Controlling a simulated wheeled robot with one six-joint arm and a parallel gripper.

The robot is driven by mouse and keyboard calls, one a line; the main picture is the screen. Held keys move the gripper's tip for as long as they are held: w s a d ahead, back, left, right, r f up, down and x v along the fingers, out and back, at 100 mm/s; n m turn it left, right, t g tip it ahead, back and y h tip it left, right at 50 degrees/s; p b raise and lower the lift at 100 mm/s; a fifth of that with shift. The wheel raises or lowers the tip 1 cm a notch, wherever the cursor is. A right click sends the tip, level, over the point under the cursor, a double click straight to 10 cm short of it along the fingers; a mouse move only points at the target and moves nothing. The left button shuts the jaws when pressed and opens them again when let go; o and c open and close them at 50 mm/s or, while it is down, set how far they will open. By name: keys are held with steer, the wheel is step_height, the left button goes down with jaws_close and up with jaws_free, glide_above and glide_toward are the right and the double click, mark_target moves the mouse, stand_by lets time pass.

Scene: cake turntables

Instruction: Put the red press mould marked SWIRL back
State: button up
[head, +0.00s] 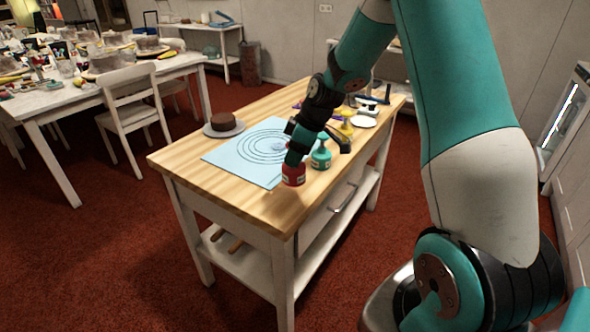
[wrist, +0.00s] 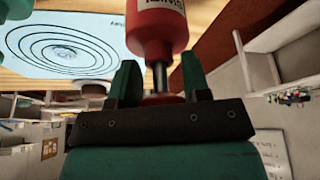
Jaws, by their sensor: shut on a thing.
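The red press mould (head: 293,177) is at the near right part of the wooden table top, beside the blue mat's corner. My gripper (head: 296,160) is above it, shut on its upper part. In the wrist view my gripper (wrist: 160,80) has its fingers on either side of the dark stem of the red mould (wrist: 157,32). A white label shows at that picture's top edge, partly cut off. I cannot tell whether the mould rests on the table or hangs just above it. A teal press mould (head: 321,157) stands just behind, and a yellow one (head: 346,127) farther back.
The pale blue mat (head: 225,157) with dark rings lies left of the moulds. A brown cake (head: 223,121) sits on a round stand behind it. A white plate (head: 364,122) and small tools are at the far end. The table's near end (head: 245,203) is bare.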

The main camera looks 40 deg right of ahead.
mark_target(291, 176)
steer(key=shift+f, duration=2.5)
steer(key=shift+f, duration=0.15)
steer(key=o, duration=1.1)
